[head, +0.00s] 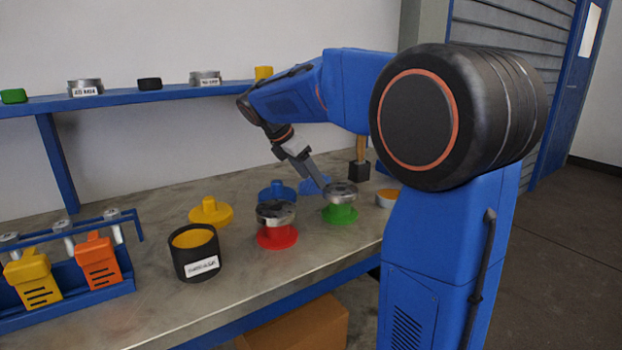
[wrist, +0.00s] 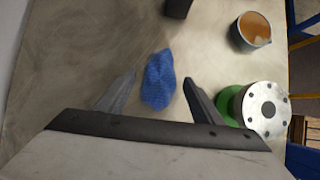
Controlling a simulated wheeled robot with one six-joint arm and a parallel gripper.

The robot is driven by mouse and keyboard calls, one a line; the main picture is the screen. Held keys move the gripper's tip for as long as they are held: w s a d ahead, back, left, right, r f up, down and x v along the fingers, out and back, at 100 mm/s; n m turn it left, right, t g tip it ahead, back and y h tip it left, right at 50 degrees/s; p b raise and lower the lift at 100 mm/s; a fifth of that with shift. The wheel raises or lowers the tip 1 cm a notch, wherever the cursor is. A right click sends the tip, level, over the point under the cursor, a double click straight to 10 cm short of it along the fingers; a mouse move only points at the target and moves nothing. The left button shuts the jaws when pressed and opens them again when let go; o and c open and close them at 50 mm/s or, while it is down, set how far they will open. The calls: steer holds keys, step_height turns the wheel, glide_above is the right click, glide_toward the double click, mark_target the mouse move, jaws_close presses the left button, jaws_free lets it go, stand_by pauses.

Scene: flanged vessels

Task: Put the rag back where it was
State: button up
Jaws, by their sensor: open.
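The blue rag (wrist: 158,80) lies crumpled on the metal bench top, between and just beyond my open fingertips in the wrist view. In the head view part of the rag (head: 312,185) shows behind my gripper (head: 308,178). My gripper also shows in the wrist view (wrist: 158,92), with its two fingers apart and nothing held. I cannot tell the height of the fingers above the bench. A green flanged vessel (head: 340,213) stands right of the gripper in the head view, and close to the right finger in the wrist view (wrist: 228,102).
A red flanged vessel (head: 277,238), a blue lid (head: 277,191), a yellow lid (head: 210,212) and a labelled black pot (head: 195,254) stand on the bench (head: 150,285). A black holder (head: 359,170) and a small orange-filled cup (wrist: 254,28) are near the rag. A blue shelf (head: 130,97) runs behind.

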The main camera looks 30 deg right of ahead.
steer(key=v, duration=1.1)
steer(key=shift+r, duration=0.1)
